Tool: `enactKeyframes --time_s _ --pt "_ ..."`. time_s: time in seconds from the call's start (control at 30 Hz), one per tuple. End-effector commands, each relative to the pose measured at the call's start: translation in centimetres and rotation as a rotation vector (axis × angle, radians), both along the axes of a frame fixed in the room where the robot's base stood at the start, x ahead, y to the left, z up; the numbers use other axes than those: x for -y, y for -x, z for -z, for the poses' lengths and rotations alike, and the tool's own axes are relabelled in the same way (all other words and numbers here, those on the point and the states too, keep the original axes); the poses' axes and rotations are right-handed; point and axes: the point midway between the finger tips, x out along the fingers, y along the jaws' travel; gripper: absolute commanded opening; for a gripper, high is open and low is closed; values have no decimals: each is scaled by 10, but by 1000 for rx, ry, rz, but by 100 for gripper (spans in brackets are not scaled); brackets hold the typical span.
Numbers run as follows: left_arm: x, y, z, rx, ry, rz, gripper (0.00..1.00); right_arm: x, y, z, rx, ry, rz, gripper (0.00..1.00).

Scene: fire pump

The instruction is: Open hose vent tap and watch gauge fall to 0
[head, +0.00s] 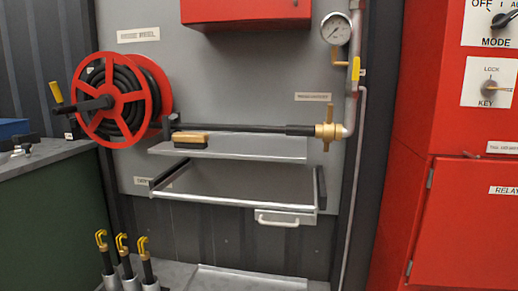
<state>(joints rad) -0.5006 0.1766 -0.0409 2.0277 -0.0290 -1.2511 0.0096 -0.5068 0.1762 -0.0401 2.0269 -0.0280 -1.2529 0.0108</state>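The round white pressure gauge (336,29) sits at the top of the wall panel, beside the grey pipe. Its needle is too small to read exactly. A brass valve (326,131) with an upright handle joins the pipe's lower bend to a black horizontal tube. A small brass fitting (339,62) sits just under the gauge, and a yellow lever (356,68) lies along the pipe. I cannot tell from the labels which of these is the hose vent tap. Neither of my grippers is in view.
A red hose reel (122,101) with black hose is on the left. Several yellow-hooked rods (122,243) stand at lower left. A red cabinet (465,220) fills the right.

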Motion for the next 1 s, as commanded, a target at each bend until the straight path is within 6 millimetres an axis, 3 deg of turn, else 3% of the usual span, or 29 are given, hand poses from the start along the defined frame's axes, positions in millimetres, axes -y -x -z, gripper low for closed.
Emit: enactKeyframes --time_s 1.0 --pt "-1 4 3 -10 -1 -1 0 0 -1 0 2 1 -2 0"
